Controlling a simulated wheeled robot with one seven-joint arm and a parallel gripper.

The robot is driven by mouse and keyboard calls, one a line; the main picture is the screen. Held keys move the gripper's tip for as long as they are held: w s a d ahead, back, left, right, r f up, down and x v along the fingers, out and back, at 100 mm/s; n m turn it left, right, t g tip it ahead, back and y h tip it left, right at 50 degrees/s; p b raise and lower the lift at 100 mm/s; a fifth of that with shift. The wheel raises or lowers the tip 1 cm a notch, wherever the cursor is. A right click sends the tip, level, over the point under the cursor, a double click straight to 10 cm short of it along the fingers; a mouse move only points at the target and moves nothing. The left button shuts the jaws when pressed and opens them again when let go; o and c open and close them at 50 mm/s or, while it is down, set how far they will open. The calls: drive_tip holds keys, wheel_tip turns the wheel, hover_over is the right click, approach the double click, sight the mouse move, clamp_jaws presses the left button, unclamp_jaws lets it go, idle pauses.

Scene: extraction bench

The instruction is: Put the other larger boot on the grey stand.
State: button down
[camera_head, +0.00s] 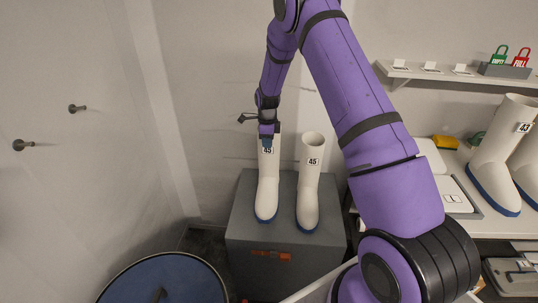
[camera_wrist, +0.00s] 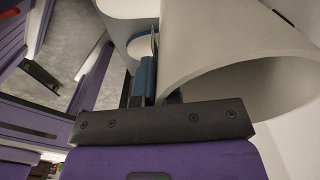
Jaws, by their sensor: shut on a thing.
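Two white boots with blue soles and "45" labels are upright side by side at the grey stand (camera_head: 243,232) in the head view. The left 45 boot (camera_head: 267,185) is at my gripper, and its sole appears to rest on the stand's top. The right 45 boot (camera_head: 309,190) stands apart from it with a small gap. My gripper (camera_head: 267,141) is at the top rim of the left boot, shut on its wall. In the wrist view, my blue-tipped fingers (camera_wrist: 150,78) are against the large white boot shaft (camera_wrist: 215,50), its opening facing right.
Two boots, one labelled 43 (camera_head: 496,150), stand on the bench at right. A round blue-topped object (camera_head: 165,285) is at the front left.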

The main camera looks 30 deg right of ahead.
drive_tip(key=shift+f, duration=2.2)
drive_tip(key=c, duration=1.3)
unclamp_jaws()
